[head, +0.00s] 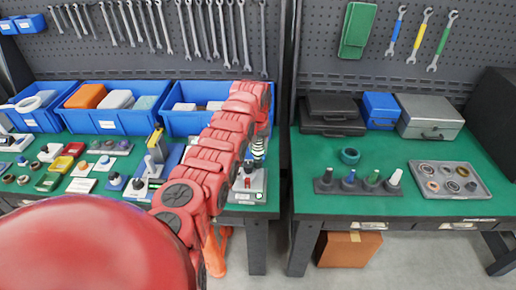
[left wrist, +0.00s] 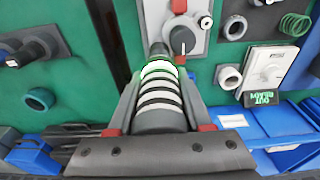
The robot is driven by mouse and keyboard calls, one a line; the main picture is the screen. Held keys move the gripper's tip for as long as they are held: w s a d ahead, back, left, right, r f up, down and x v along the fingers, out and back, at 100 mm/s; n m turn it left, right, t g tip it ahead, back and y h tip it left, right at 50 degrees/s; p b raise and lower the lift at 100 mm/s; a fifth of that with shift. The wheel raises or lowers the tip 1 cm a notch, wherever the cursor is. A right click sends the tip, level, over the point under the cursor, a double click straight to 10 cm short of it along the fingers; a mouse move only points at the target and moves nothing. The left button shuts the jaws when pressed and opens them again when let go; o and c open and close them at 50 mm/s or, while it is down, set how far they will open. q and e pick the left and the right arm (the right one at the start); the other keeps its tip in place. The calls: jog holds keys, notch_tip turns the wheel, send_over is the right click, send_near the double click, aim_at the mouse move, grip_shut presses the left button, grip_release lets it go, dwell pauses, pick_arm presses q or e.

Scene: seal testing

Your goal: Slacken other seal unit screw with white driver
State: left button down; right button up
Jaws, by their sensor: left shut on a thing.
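My left gripper (head: 259,150) is shut on a dark, white-ringed cylinder, which looks like the white driver (head: 258,147). In the left wrist view the two fingers hold the driver (left wrist: 159,101) from both sides, with a green ring near its far end. Its dark tip points at a light grey plate with a black knob, which looks like a seal unit (left wrist: 197,44). In the head view this unit (head: 257,186) lies at the front right corner of the left bench, just below the driver. I cannot tell whether the tip touches it. A small round screw (left wrist: 205,21) shows beside the knob. My right gripper is not in view.
Blue bins (head: 115,121) and several small units crowd the left bench.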

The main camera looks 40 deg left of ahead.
pick_arm(q)
jog(key=shift+r, duration=0.85)
jog(key=shift+r+p, duration=0.3)
jog(key=shift+r, duration=2.3)
jog(key=shift+a, duration=0.1)
